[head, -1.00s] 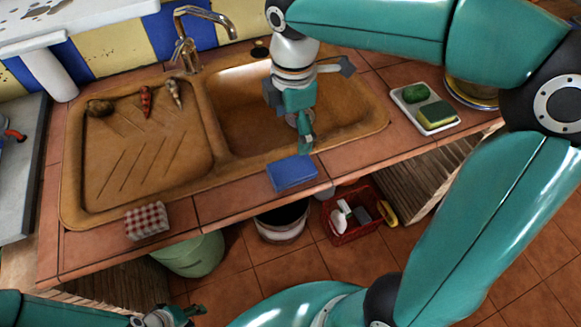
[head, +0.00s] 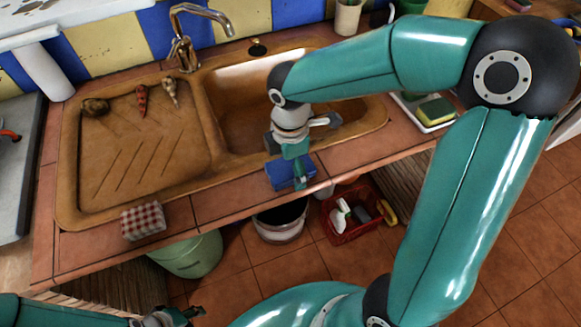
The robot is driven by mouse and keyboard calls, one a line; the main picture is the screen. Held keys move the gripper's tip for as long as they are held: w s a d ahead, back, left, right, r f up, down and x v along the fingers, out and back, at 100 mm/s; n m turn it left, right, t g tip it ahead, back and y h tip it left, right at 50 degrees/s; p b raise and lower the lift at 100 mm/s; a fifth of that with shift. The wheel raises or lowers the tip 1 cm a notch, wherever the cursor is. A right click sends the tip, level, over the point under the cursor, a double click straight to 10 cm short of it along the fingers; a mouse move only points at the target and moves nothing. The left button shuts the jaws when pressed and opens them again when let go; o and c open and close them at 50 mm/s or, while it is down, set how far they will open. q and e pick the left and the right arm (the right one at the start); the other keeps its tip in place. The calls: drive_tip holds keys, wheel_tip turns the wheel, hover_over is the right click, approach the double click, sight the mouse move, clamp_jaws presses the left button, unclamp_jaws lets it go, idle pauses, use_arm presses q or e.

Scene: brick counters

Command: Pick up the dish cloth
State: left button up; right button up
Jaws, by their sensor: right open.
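A blue folded cloth-like block (head: 284,178) lies at the counter's front edge, below the sink basin. My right gripper (head: 298,178) is directly over it, fingers pointing down and open. The fingers overlap the blue block in the picture; I cannot tell whether they touch it. A red-and-white checked folded cloth (head: 143,221) lies on the counter's front edge further left. The frame does not settle which of the two is the dish cloth. My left gripper (head: 190,315) is low at the bottom edge, well away from both, and its jaws are too small to read.
The brown sink (head: 70,190) has a tap (head: 183,50) behind it, and several small items lie on its drainboard. A tray with a sponge (head: 436,110) is partly behind my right arm. Below stand a green bin (head: 190,256), a bucket (head: 280,225) and a red crate (head: 345,234).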

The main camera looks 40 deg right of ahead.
sight(290, 166)
drive_tip(key=c, duration=1.1)
drive_tip(key=shift+r, duration=0.2)
drive_tip(key=shift+c, duration=0.2)
wheel_tip(290, 166, up, 20)
drive_tip(key=p, duration=0.2)
drive_tip(key=shift+f, duration=0.15)
